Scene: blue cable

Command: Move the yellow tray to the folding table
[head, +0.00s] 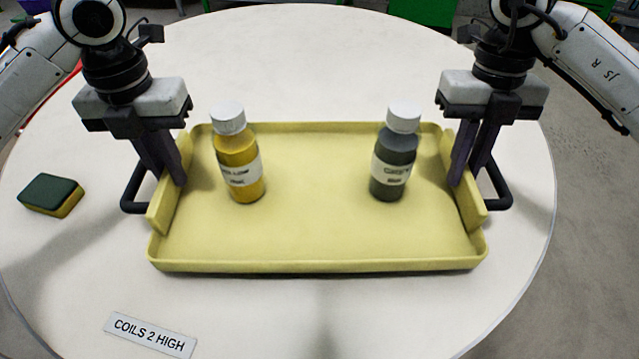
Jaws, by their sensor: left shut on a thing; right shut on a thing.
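The yellow tray (320,236) is in the middle of the head view, over a round white table. It looks level, and I cannot tell whether it touches the table. A yellow bottle (239,160) with a white cap stands upright in its left part. A dark grey-green bottle (395,155) with a white cap stands upright in its right part. My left gripper (168,180) is shut on the tray's left end wall, by the black handle. My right gripper (468,180) is shut on the tray's right end wall, by the other black handle.
The round white table (300,50) has free room behind and in front of the tray. A green and yellow sponge (52,194) lies at the left. A label reading "COILS 2 HIGH" (150,334) lies at the front left. Grey floor (590,230) shows at the right.

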